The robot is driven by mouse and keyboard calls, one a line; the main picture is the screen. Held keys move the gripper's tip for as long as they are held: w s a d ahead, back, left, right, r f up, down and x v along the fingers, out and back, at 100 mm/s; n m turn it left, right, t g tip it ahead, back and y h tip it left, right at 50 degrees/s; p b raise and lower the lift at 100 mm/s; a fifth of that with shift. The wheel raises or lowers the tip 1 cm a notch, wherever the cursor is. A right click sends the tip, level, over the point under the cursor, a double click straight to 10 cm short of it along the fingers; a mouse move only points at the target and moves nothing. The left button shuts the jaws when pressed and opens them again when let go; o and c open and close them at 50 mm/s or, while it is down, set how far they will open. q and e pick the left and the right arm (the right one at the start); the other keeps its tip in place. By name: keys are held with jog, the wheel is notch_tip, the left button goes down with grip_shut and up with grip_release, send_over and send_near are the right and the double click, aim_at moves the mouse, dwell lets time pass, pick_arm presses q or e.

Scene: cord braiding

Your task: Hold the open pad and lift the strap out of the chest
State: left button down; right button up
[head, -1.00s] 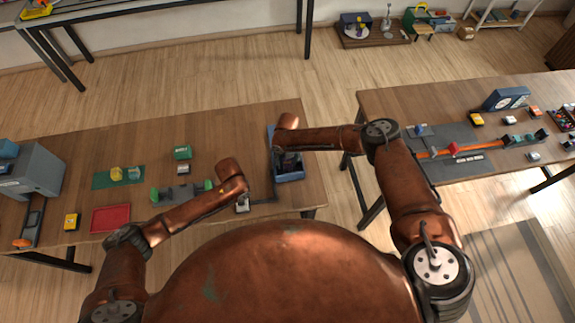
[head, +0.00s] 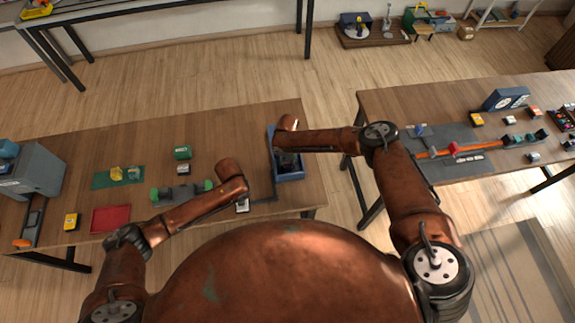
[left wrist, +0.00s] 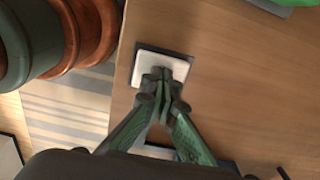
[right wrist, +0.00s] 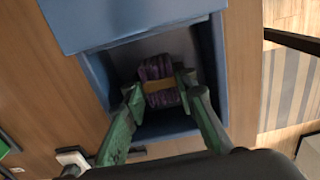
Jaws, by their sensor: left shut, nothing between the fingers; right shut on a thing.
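The blue chest (head: 291,175) stands open near the right end of the table. In the right wrist view its lid (right wrist: 130,20) is raised. The strap (right wrist: 158,70) is a purple bundle with a yellow band. My right gripper (right wrist: 157,86) is shut on the strap, one finger at each side, at the chest's opening; its height above the floor is unclear. The open pad (left wrist: 158,68) is a white square on a dark base, left of the chest (head: 242,206). My left gripper (left wrist: 163,74) is shut and empty, its tips over the pad, seemingly touching it.
A dark bar (head: 264,200) runs between pad and chest. A grey-green holder (head: 181,192), a green box (head: 182,152), a red tray (head: 110,219) and a grey cabinet (head: 38,172) stand to the left. The table's right edge is close beside the chest.

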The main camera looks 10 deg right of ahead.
aim_at(288, 163)
jog(key=shift+r, duration=4.75)
